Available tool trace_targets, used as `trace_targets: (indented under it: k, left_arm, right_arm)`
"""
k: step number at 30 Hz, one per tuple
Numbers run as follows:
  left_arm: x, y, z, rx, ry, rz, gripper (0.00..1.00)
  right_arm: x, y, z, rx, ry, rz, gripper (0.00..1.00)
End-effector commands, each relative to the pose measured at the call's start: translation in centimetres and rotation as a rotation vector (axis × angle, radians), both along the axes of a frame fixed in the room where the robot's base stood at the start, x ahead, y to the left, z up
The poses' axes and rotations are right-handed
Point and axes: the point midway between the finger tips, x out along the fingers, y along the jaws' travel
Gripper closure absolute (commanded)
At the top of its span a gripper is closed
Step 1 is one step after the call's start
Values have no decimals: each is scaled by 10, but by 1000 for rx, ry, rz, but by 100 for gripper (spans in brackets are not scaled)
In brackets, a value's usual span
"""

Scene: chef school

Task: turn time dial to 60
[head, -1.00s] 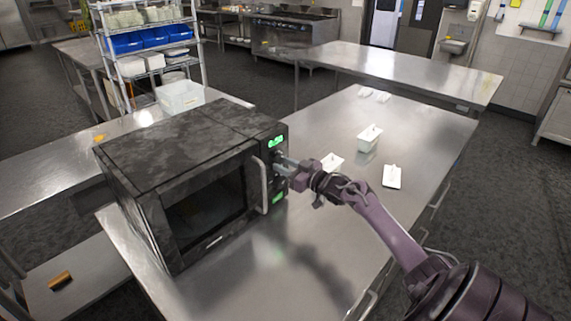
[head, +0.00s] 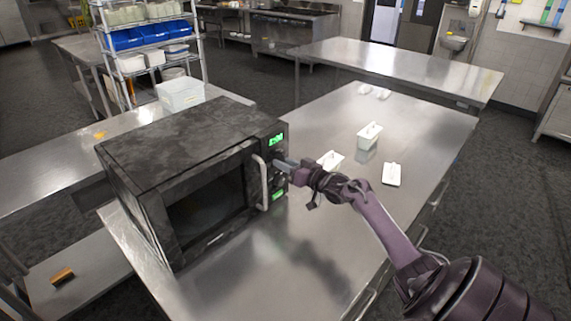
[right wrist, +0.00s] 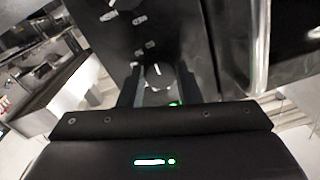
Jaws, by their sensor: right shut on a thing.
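A dark microwave (head: 165,160) stands on a steel table, its door closed with a light vertical handle (head: 261,183). Its black control panel on the right has a lit green display (head: 276,140) near the top and another green light lower down. My right gripper (head: 283,166) is at the panel between these lights. In the right wrist view, the two dark fingers (right wrist: 158,88) are shut around a round dial (right wrist: 158,80) on the panel (right wrist: 142,40). The digits on the display are too small to read. My left gripper is not in view.
White lidded containers (head: 369,134) and a small white item (head: 391,174) stand on the table (head: 300,235) right of the microwave, near my right arm. A wire shelf (head: 150,45) stands behind. The table front is clear.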

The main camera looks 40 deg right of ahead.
Motion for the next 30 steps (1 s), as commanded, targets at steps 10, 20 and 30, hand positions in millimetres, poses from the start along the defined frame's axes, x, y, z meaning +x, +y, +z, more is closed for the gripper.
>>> trace_targets:
  k: [10,20,30]
  left_arm:
    - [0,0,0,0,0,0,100]
    - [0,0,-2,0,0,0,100]
    - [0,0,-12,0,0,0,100]
  right_arm:
    - [0,1,-1,1,3,2,47]
    - [-6,0,-2,0,2,1,47]
    - [-53,-7,-4,-2,4,1,47]
